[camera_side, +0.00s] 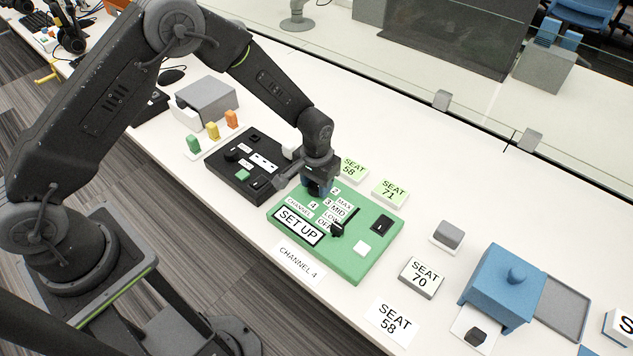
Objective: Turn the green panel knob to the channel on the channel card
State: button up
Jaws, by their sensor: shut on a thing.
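The green panel (354,266) lies on the white table, with a "SET UP" label, a "CHANNEL" label and a slider lever (337,230) beside MAX, MID, LOW and OFF marks. The channel card (300,262) lies in front of the panel and reads "CHANNEL 4". My gripper (317,189) points down at the panel's back left part and is shut on the knob there. The gripper hides the knob and its pointer, so its setting cannot be read. Number labels 2, 3 and 4 show around the gripper; the 4 label (313,206) is at the lower left.
A black panel (228,172) sits close on the left of the green one. Seat cards (390,190) lie behind it. A seat 70 block (422,278), a seat 58 card (391,322) and a blue box (503,285) are to the right. A glass screen runs along the back.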

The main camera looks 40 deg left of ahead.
aim_at(317, 185)
jog(key=shift+m, duration=2.2)
jog(key=o, duration=0.9)
notch_tip(317, 185, up, 14)
jog(key=shift+f, duration=0.1)
